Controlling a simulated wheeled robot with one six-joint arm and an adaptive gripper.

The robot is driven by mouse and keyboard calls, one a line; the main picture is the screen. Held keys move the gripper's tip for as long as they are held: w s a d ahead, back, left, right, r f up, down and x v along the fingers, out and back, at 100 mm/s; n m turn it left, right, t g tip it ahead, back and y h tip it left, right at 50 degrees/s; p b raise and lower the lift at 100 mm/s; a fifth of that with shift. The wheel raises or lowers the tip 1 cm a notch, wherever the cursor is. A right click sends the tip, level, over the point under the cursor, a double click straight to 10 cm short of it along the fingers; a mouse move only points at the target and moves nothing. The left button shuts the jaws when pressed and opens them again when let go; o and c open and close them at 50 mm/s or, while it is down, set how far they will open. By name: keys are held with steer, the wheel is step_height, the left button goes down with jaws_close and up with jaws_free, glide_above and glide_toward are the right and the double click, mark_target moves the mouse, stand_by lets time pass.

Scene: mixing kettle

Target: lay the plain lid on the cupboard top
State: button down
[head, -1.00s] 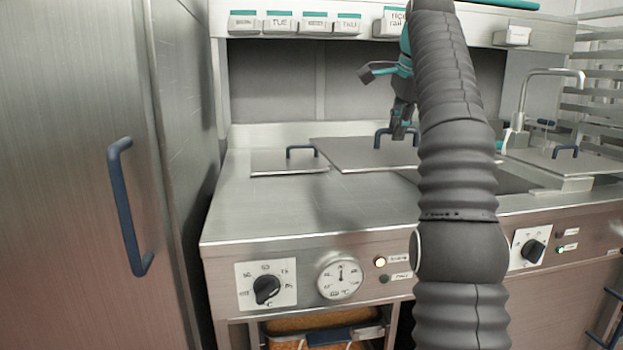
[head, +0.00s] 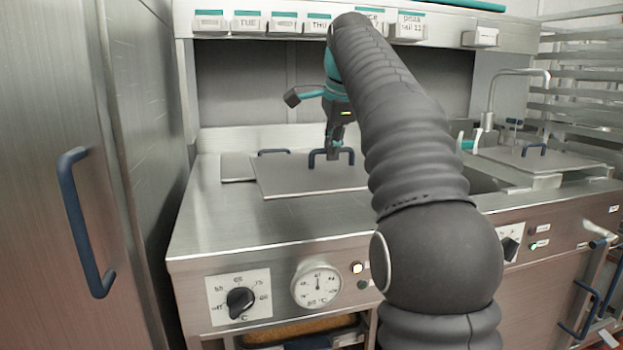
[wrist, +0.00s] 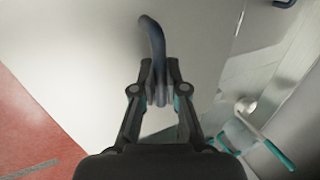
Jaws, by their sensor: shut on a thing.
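A flat steel lid with no visible markings (head: 290,182) has a blue loop handle (head: 318,155). My gripper (head: 333,150) is shut on that handle from above. The lid looks level over the steel counter top, but I cannot tell how high it is held. In the wrist view the lid (wrist: 85,50) fills much of the picture, with the handle (wrist: 152,45) between my fingers (wrist: 160,95). My arm hides the lid's right end in the head view. The steel cupboard top (head: 215,225) is bare in front of the lid.
A smaller lid (head: 236,168) with a blue handle lies behind, partly hidden by the held lid. Another lid (head: 550,160) is at the right, near a tap (head: 490,110). A dark basin opening (head: 482,182) shows beside my arm. A tall steel door (head: 40,120) stands left.

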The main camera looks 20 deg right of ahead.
mark_target(313, 170)
steer(key=a, duration=0.1)
steer(key=a+f, duration=0.1)
steer(key=a+f+b, duration=0.1)
steer(key=a, duration=0.1)
steer(key=shift+w+f, duration=0.2)
steer(key=shift+w, duration=0.1)
steer(key=shift+a+f+b, duration=0.1)
steer(key=shift+f+b, duration=0.75)
steer(key=shift+f, duration=1.15)
steer(key=shift+f, duration=0.1)
steer(key=c, duration=1.2)
jaws_free()
